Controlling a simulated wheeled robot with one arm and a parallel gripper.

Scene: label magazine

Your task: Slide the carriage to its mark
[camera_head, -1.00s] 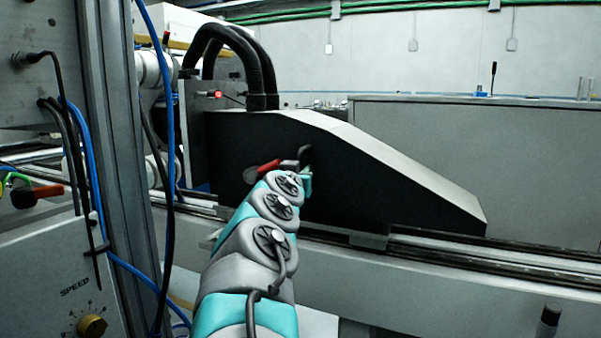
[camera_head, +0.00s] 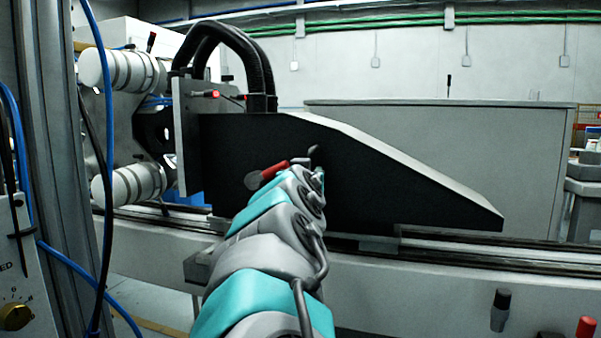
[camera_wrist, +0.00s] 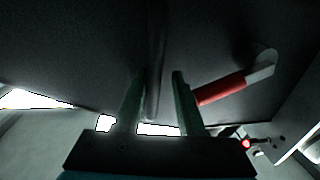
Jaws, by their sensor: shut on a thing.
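The carriage (camera_head: 380,180) is a black wedge-shaped body with a pale sloping top, seated on the rail (camera_head: 450,245) along the grey bench. My gripper (camera_wrist: 158,78) is at the carriage's near face, shut on a dark upright handle (camera_wrist: 157,45) between its two fingers in the wrist view. In the head view my arm mostly hides the fingers. A red lever (camera_head: 268,173) on the carriage face is just left of my gripper; it also shows in the wrist view (camera_wrist: 222,89). I cannot make out the mark in either view.
White rollers (camera_head: 125,185) and a metal column (camera_head: 50,150) with blue cables (camera_head: 105,120) stand at the left. Black hoses (camera_head: 262,75) rise from the carriage's left end. A black knob (camera_head: 501,308) and a red one (camera_head: 585,330) stand at front right. The rail right of the carriage looks clear.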

